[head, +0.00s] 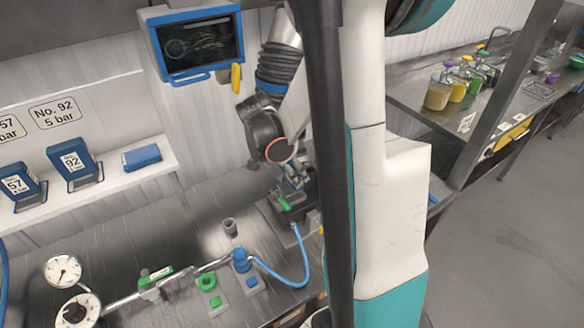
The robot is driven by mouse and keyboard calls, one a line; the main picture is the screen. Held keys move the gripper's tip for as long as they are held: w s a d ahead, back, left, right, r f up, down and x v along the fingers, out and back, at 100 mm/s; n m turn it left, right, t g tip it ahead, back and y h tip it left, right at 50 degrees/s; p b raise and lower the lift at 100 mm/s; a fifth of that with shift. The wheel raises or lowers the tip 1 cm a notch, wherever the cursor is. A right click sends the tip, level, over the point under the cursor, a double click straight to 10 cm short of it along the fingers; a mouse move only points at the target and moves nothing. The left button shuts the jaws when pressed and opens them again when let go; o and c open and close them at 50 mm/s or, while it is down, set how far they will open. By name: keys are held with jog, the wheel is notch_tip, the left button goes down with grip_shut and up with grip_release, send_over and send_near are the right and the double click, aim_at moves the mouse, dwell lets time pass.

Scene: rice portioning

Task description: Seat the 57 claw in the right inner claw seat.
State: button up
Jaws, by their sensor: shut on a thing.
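My gripper (291,181) is in the head view at the middle, low over the right end of the steel bench. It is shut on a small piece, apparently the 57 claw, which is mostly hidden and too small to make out. Just below the fingers is a dark fixture (267,210) on the bench, with a green part (285,203) on it. The claw seats cannot be told apart there, and I cannot tell whether the claw touches one. A blue holder labelled 57 (17,186) stands on the shelf at the far left.
A blue holder labelled 92 (74,164) and a blue box (142,157) are on the shelf. A gauge (63,271), a blue connector (241,259) with a blue hose (290,281), a green ring (207,283) and a small grey cup (229,226) are on the bench. A screen (200,43) hangs above.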

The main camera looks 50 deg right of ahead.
jog(key=shift+f, duration=0.5)
jog(key=shift+f+b, duration=0.65)
jog(key=shift+b, duration=0.45)
dwell(0.9)
jog(key=o, duration=1.6)
jog(key=shift+c, duration=0.2)
jog(key=o, duration=0.5)
jog(key=shift+c, duration=0.2)
jog(key=shift+r, duration=0.1)
